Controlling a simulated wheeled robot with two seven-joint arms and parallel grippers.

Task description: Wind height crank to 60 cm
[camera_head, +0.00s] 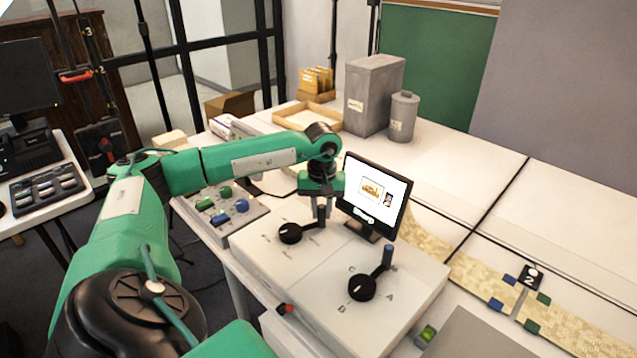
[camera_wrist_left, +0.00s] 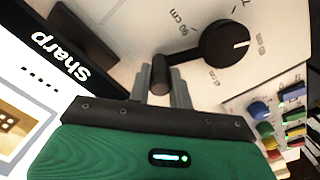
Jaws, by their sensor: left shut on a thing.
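The height crank is a black round knob with an arm (camera_head: 290,233) on the left half of the pale control box. In the left wrist view its hub (camera_wrist_left: 228,47) shows a white line on the right side, with printed marks around it; a "cm" label lies to its upper left. My left gripper (camera_head: 321,213) points down over the crank's handle end. My right gripper is not in view.
A second black crank (camera_head: 362,287) with an upright handle and lettered marks stands right of the first. A lit screen (camera_head: 376,193) stands close behind my gripper. A panel of coloured knobs (camera_head: 222,208) is on the left. Grey containers (camera_head: 373,95) stand at the back.

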